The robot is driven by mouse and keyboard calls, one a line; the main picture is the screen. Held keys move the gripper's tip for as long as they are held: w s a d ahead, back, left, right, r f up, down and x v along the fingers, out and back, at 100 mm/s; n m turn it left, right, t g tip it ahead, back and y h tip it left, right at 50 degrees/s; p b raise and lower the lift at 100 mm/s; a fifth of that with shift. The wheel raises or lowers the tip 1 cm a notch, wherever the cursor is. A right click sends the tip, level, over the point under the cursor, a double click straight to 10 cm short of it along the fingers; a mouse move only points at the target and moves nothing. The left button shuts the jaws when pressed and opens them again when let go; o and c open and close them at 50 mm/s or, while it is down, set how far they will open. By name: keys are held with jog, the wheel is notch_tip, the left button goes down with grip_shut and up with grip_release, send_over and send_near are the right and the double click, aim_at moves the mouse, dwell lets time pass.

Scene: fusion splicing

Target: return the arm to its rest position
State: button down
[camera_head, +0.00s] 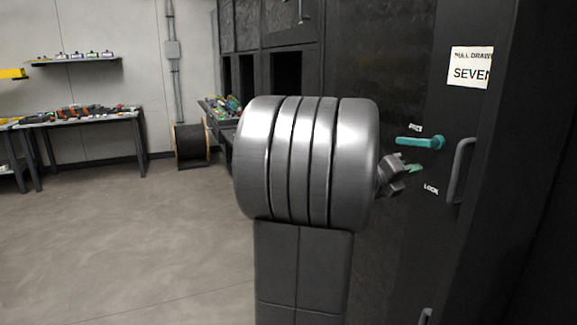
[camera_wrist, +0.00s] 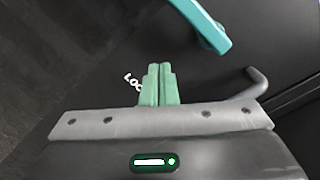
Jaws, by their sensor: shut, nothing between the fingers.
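My gripper (camera_head: 413,168) shows just right of my large metal arm link, in front of the dark cabinet door. Its green fingers (camera_wrist: 159,84) are together with nothing between them. A teal lever (camera_head: 420,142) on the dark panel lies just above the gripper, roughly horizontal in the head view. In the wrist view the teal lever (camera_wrist: 204,24) runs diagonally at the top, apart from the fingertips. The wrist and the rest of the arm are mostly hidden behind my arm link.
A grey bar handle (camera_head: 459,170) stands on the cabinet right of the gripper. A white sign (camera_head: 470,67) hangs above it. A "LOCK" label (camera_head: 431,189) is below the lever. A workbench (camera_head: 85,117), a shelf (camera_head: 75,61) and a cable spool (camera_head: 191,143) are at left; floor between is clear.

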jog(key=shift+s+d+r+n+p, duration=0.1)
jog(key=shift+s+d+n+p, duration=0.2)
jog(key=shift+n+p, duration=0.5)
jog(key=shift+s+d+f+n+p, duration=0.1)
jog(key=shift+s+n+p, duration=0.35)
jog(key=shift+n+p, duration=0.3)
jog(key=shift+s+d+r+n+p, duration=0.1)
jog(key=shift+s+d+n+p, duration=0.2)
jog(key=shift+n+p, duration=0.5)
jog(key=shift+s+a, duration=0.1)
jog(key=shift+m+b, duration=0.25)
jog(key=shift+b, duration=0.05)
